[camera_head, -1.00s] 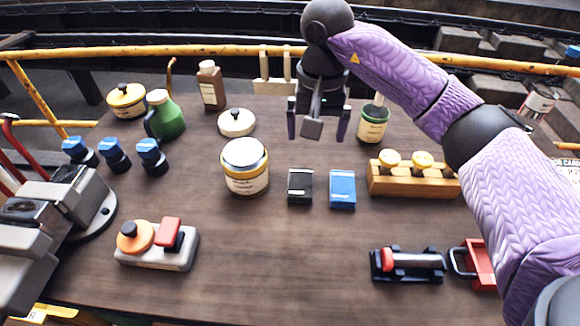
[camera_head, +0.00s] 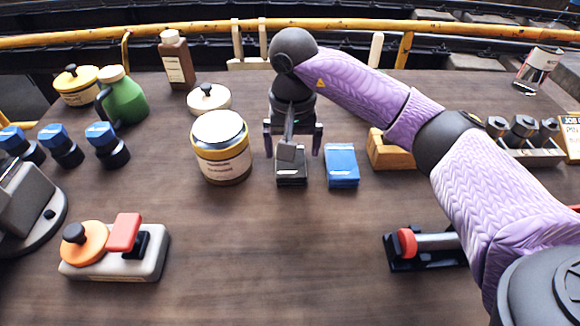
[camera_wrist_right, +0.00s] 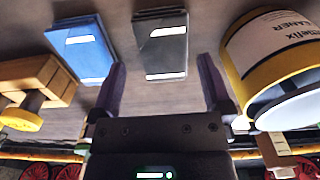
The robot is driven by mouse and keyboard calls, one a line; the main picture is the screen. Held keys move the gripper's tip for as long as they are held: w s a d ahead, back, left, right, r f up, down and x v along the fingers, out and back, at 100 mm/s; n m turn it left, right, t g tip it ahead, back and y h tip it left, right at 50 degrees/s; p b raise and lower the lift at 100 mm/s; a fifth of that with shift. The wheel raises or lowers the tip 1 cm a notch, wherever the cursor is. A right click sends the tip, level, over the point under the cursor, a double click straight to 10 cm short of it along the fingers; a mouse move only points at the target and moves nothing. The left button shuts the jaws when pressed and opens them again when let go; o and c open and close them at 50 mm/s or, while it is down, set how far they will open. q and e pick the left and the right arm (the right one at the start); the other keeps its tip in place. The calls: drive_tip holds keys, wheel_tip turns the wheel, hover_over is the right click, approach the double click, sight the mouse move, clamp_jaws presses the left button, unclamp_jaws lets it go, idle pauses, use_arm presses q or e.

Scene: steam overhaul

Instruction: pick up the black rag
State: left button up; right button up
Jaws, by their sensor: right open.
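The black rag (camera_head: 291,168) is a small folded block lying on the table between a yellow-and-white tin and the blue rag (camera_head: 342,166). My right gripper (camera_head: 293,152) is open, pointing down just above and behind the black rag, and partly hides it. In the right wrist view the black rag (camera_wrist_right: 160,45) lies ahead, between the lines of the two open fingers (camera_wrist_right: 163,85), with nothing held. The blue rag (camera_wrist_right: 82,48) is beside it there, outside the fingers. My left gripper is not in view.
The yellow-and-white tin (camera_head: 221,150) stands close left of the black rag. A wooden block rack (camera_head: 390,152) is to the right, partly behind my arm. A white-lidded jar (camera_head: 209,99) and green jug (camera_head: 122,98) stand behind left. The table front centre is clear.

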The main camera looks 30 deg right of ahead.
drive_tip(key=f, duration=0.2)
drive_tip(key=f+b, duration=0.1)
drive_tip(key=w+f, duration=0.1)
drive_tip(key=f, duration=0.1)
drive_tip(key=shift+d+f, duration=0.1)
drive_tip(key=shift+f, duration=0.2)
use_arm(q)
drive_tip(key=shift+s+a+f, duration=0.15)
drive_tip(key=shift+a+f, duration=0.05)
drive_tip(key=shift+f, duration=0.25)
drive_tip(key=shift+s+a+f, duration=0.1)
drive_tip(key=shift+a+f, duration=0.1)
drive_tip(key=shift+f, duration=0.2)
use_arm(e)
drive_tip(key=shift+r, duration=0.1)
drive_tip(key=c, duration=1)
drive_tip(key=shift+o, duration=0.2)
wheel_tip(320, 180, up, 10)
drive_tip(key=shift+p, duration=1.15)
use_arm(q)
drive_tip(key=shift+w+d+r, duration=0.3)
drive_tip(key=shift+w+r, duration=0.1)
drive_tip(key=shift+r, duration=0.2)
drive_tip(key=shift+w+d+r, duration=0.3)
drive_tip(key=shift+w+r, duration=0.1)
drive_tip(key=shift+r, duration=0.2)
